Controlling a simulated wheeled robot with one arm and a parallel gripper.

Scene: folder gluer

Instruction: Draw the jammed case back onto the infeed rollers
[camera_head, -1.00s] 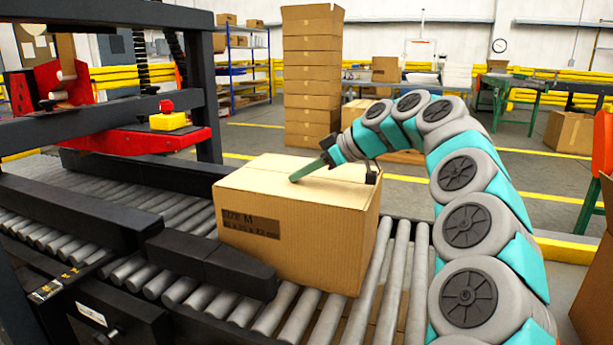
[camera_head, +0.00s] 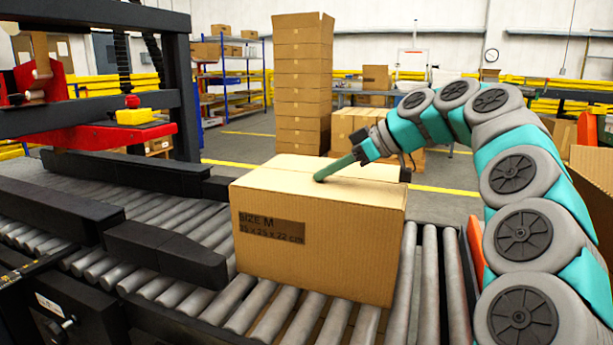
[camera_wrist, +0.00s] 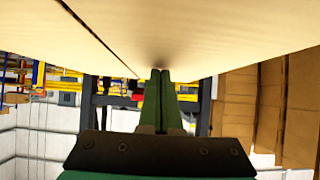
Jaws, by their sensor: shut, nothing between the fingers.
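The case (camera_head: 318,249) is a closed brown carton with a dark "SIZE M" label on its front. It sits upright on the grey infeed rollers (camera_head: 402,290), to the right of the black machine frame. My gripper (camera_head: 318,178) reaches in from the right with its slim green fingers shut together. In the wrist view the shut fingers (camera_wrist: 160,75) meet the pale top face of the case (camera_wrist: 220,30). The exact contact is hard to see.
A short black side guide (camera_head: 165,255) ends close to the left edge of the case. A red bar (camera_head: 95,137) with a yellow block crosses the machine at left. Bare rollers lie right of the case. Stacked cartons (camera_head: 301,85) stand behind.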

